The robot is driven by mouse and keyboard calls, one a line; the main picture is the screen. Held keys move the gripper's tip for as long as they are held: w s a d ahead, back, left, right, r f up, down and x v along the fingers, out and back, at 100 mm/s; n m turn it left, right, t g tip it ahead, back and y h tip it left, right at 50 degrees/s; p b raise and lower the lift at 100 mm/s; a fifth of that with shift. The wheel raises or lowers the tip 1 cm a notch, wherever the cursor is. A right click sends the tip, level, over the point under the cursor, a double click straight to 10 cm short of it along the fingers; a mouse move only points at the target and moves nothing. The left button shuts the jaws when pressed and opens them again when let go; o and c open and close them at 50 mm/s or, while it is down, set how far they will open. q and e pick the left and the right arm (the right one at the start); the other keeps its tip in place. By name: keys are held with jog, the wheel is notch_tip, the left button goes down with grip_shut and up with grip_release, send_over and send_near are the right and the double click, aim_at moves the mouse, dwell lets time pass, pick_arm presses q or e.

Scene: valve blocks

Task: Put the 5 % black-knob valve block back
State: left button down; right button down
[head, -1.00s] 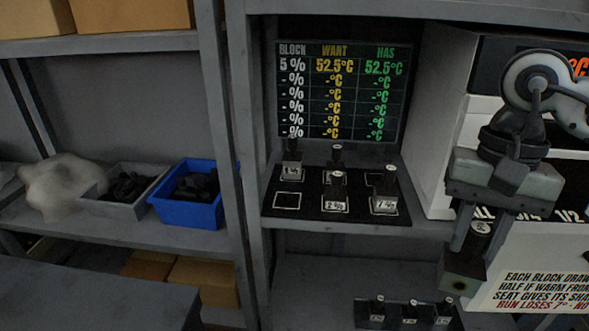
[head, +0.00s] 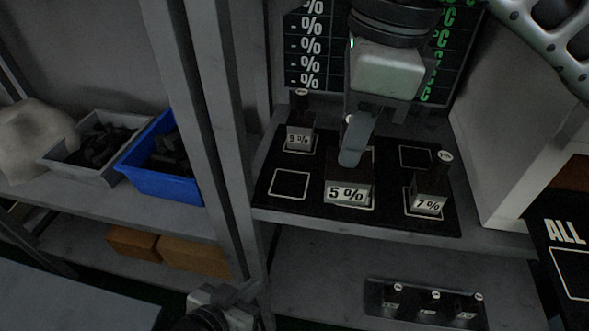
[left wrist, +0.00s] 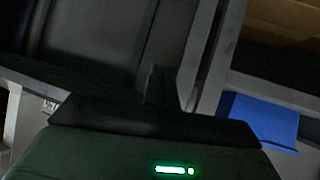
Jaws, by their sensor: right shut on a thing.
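The 5 % valve block (head: 348,191) is held in my right gripper (head: 355,150), over the front middle part of the black seat mat (head: 388,218). Its label faces me, and the fingers mostly hide its knob. I cannot tell whether it touches the mat. The front middle and back middle seats are largely hidden behind block and gripper. The front left seat (head: 290,184) and back right seat (head: 415,157) are empty outlines. My left gripper (head: 232,294) is low at the bottom edge, away from the mat; its fingers look dark and unclear in the left wrist view (left wrist: 160,88).
The 9 % block (head: 300,136) stands back left and the 7 % block (head: 428,200) front right. A shelf post (head: 190,110) rises left of the mat. A blue bin (head: 160,185) and grey bin (head: 75,160) lie beyond. A small rack (head: 425,303) sits below.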

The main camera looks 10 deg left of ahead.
jog(key=shift+w+a, duration=0.15)
jog(key=shift+a, duration=0.2)
jog(key=shift+m, duration=0.3)
jog(key=w+a+f+p, duration=0.1)
jog(key=w+a+f, duration=0.2)
jog(key=f, duration=0.1)
jog(key=w+a+f+p, duration=0.2)
jog(key=w+f, duration=0.2)
jog(key=w+a+f+p, duration=0.1)
jog(key=w+a+f, duration=0.2)
jog(key=f, duration=0.1)
jog(key=shift+w+a+f, duration=0.3)
jog(key=shift+f, duration=0.3)
jog(key=c, duration=1.1)
grip_release()
jog(key=shift+c, duration=0.2)
jog(key=shift+r, duration=0.4)
pick_arm(q)
jog(key=shift+s+a+r+b, duration=0.2)
jog(key=shift+a+r+b, duration=0.05)
jog(key=shift+r+b, duration=0.15)
pick_arm(e)
notch_tip(320, 180, up, 7)
jog(key=d, duration=0.1)
